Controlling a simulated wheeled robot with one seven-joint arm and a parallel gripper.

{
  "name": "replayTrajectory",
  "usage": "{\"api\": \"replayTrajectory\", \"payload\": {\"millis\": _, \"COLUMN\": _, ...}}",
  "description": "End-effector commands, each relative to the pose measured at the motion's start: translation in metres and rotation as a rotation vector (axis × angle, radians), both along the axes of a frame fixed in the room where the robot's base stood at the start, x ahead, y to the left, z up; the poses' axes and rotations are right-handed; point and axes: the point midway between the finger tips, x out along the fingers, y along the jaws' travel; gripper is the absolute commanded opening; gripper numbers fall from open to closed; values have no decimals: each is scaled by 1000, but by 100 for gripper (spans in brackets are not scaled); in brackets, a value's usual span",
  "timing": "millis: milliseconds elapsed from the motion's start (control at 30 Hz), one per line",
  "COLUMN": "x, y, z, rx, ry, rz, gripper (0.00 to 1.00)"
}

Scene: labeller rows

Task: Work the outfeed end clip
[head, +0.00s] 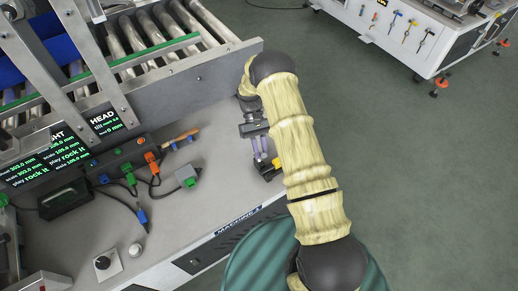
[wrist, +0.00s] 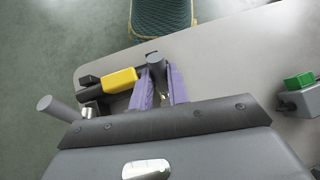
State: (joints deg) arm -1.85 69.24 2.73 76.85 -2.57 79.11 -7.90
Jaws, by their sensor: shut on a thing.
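My gripper (head: 262,158) reaches down at the right end of the grey machine deck. Its two purple fingers, also in the wrist view (wrist: 165,82), close around a dark grey round-ended part of the end clip. The clip (wrist: 119,80) is a small dark fitting with a yellow block, lying beside the fingers to their left in the wrist view. In the head view its yellow part (head: 277,162) shows just right of the fingertips, partly hidden by my arm. The exact contact between fingers and clip is partly hidden.
A roller conveyor (head: 140,40) with a metal side rail stands behind. Another grey cylinder (wrist: 46,104) projects at left in the wrist view. Open floor lies right.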

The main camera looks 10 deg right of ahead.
Motion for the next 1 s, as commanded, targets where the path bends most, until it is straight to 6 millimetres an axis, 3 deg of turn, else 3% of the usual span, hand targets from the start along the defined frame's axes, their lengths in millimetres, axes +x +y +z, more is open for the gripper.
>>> {"api": "replayTrajectory", "payload": {"millis": 300, "x": -2, "y": 4, "z": 0, "rx": -45, "ry": 105, "rz": 9, "gripper": 0}}
{"api": "replayTrajectory", "payload": {"millis": 733, "x": -3, "y": 6, "z": 1, "rx": -49, "ry": 116, "rz": 13, "gripper": 0}}
{"api": "replayTrajectory", "payload": {"millis": 767, "x": -3, "y": 6, "z": 1, "rx": -49, "ry": 115, "rz": 13, "gripper": 21}}
{"api": "replayTrajectory", "payload": {"millis": 833, "x": -3, "y": 6, "z": 1, "rx": -48, "ry": 116, "rz": 14, "gripper": 34}}
{"api": "replayTrajectory", "payload": {"millis": 867, "x": -3, "y": 6, "z": 1, "rx": -48, "ry": 117, "rz": 13, "gripper": 39}}
{"api": "replayTrajectory", "payload": {"millis": 1000, "x": -3, "y": 6, "z": 1, "rx": -47, "ry": 117, "rz": 11, "gripper": 39}}
